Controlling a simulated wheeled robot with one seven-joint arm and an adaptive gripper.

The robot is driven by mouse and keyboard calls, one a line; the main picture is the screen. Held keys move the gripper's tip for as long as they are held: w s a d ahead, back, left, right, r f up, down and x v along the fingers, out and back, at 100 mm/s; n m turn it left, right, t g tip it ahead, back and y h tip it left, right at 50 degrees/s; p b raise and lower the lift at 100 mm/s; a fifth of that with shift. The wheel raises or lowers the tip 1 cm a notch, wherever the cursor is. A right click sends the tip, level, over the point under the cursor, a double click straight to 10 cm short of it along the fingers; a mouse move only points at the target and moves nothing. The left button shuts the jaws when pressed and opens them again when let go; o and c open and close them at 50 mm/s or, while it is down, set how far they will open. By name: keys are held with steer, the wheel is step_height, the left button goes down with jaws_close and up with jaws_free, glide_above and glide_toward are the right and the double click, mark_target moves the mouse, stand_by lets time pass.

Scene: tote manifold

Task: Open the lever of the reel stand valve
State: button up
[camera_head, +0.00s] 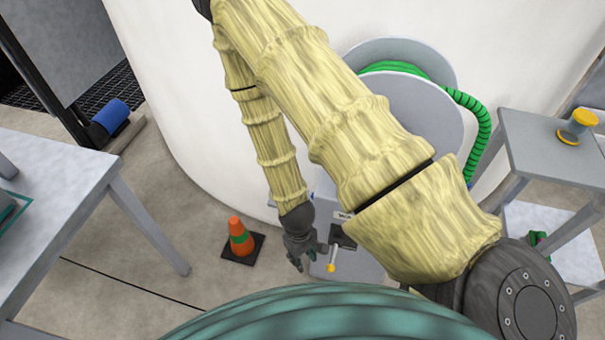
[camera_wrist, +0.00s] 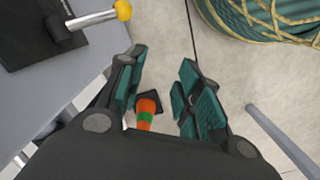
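The reel stand is grey, with a round drum (camera_head: 408,120) and a green hose (camera_head: 478,125) behind my arm. Its valve lever (camera_head: 333,252) is a pale rod with a yellow knob (camera_head: 331,268) at the end, on a dark plate on the stand's face. In the wrist view the lever (camera_wrist: 92,19) and yellow knob (camera_wrist: 123,10) lie at the top left, outside my fingers. My gripper (camera_head: 299,262) is beside the lever, to its left in the head view. In the wrist view my gripper (camera_wrist: 160,85) is open, with nothing between the fingers. My arm hides part of the stand.
An orange cone (camera_head: 238,236) on a black base stands on the floor left of my gripper. A grey table (camera_head: 60,165) is at the left, and a grey shelf (camera_head: 545,150) with a yellow-topped jar (camera_head: 577,126) is at the right.

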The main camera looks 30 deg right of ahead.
steer(key=w+d+n+b, duration=0.1)
steer(key=w+d+b, duration=0.15)
steer(key=w, duration=0.45)
steer(key=w+d+r+n+g+h+b, duration=0.2)
steer(key=w+d+r+h+b, duration=0.3)
steer(key=w+r+b, duration=0.7)
steer(key=shift+y, duration=0.7)
steer(key=d+f, duration=0.1)
steer(key=f, duration=0.1)
steer(key=d+f, duration=0.2)
steer(key=f, duration=0.1)
steer(key=d+f+p, duration=0.1)
steer(key=f, duration=0.1)
steer(key=shift+d+f, duration=0.35)
jaws_close()
